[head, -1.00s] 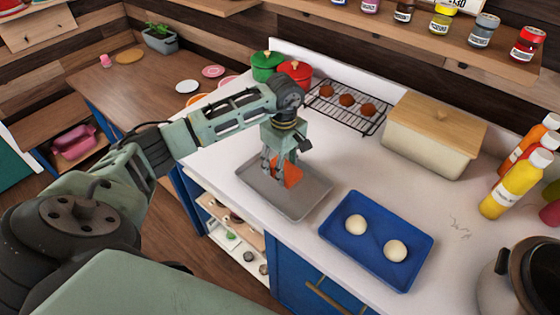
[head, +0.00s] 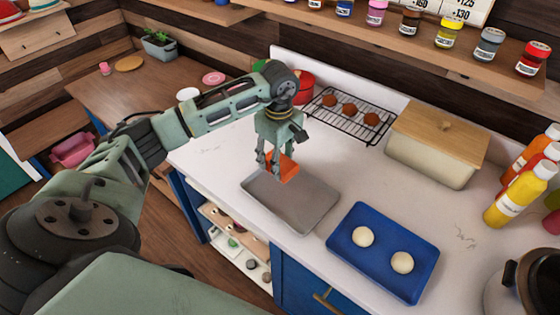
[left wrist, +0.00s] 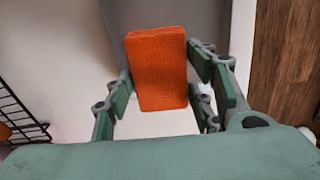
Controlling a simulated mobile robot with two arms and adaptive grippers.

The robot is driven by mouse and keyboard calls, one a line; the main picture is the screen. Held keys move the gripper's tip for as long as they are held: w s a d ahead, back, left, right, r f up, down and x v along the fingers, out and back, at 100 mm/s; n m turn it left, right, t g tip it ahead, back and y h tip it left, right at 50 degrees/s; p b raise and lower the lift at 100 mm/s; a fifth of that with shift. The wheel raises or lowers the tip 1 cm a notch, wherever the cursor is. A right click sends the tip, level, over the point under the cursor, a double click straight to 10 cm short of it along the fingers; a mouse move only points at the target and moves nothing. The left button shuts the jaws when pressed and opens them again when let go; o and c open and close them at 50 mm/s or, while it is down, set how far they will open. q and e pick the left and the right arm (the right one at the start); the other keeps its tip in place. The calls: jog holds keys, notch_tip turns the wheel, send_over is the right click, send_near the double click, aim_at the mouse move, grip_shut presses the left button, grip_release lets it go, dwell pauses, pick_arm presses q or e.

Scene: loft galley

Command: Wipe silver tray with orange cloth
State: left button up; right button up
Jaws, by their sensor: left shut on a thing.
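The silver tray (head: 305,208) lies flat on the white counter and looks empty in the head view. My left gripper (head: 270,163) is shut on the orange cloth (head: 284,168), a thick rectangular pad. The gripper and cloth are over the tray's far edge; the cloth appears raised above the tray. In the left wrist view the cloth (left wrist: 157,68) sits between the fingers of my left gripper (left wrist: 160,85), with part of the grey tray (left wrist: 212,22) behind it. My right gripper is out of view.
A blue tray (head: 385,280) with two dough balls stands right of the silver tray. Behind are a cooling rack (head: 352,122) with several brown buns, a red pot (head: 305,88) and a cream bread box (head: 428,160). Bottles (head: 520,192) stand at the right.

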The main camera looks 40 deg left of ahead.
pick_arm(q)
jog(key=shift+a+r, duration=0.15)
jog(key=shift+r, duration=0.4)
jog(key=shift+a+r+p, duration=0.15)
jog(key=shift+r+p, duration=0.4)
jog(key=shift+r, duration=0.4)
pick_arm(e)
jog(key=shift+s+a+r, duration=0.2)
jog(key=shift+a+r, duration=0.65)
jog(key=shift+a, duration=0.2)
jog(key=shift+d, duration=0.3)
